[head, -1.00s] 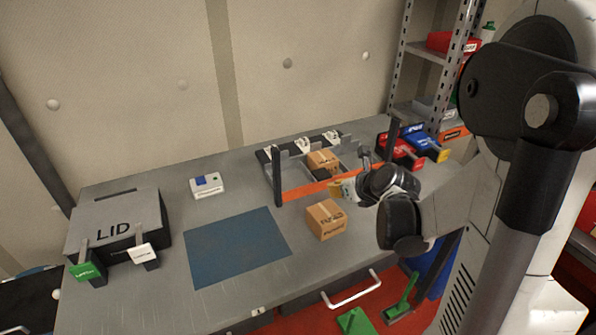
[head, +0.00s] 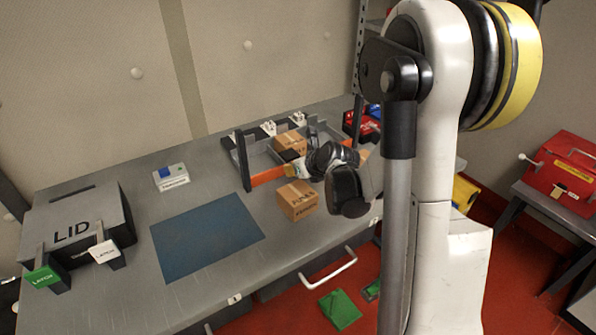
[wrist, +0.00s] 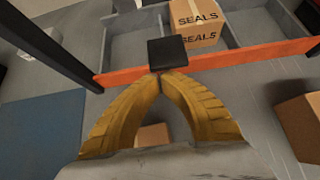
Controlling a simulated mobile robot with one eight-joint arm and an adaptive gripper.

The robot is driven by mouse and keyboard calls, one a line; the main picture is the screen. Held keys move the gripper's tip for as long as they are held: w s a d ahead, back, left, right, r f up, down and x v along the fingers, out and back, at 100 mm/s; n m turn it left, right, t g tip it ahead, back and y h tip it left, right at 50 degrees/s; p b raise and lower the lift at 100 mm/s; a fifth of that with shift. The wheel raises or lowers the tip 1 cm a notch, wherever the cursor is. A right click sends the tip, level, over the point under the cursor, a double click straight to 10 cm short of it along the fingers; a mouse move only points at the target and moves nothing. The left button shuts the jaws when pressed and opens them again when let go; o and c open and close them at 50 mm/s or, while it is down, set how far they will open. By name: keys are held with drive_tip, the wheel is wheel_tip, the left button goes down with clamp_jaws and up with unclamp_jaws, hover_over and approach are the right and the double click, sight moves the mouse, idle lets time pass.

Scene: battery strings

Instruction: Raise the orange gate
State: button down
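The orange gate (head: 267,176) is a flat bar low across the front of a grey divided tray, by a dark upright post (head: 241,160). In the wrist view the gate (wrist: 225,58) crosses the picture, with a black block-shaped handle (wrist: 167,52) at its middle. My gripper (wrist: 160,75) has its yellow fingertips together just at the near side of this handle. I cannot tell whether they pinch part of it. In the head view my gripper (head: 299,170) is at the gate, and my wrist hides the gate's right part.
A carton marked SEALS (wrist: 196,20) sits in the tray behind the gate. Another carton (head: 297,200) stands on the table in front. A blue mat (head: 205,238) and a grey LID box (head: 75,228) lie left. A red toolbox (head: 565,172) is far right.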

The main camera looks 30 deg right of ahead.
drive_tip(key=shift+w+f, duration=0.3)
drive_tip(key=shift+w, duration=0.1)
drive_tip(key=shift+r, duration=0.1)
wheel_tip(320, 180, up, 14)
drive_tip(key=p, duration=0.9)
drive_tip(key=shift+f, duration=0.25)
drive_tip(key=shift+w+r, duration=0.1)
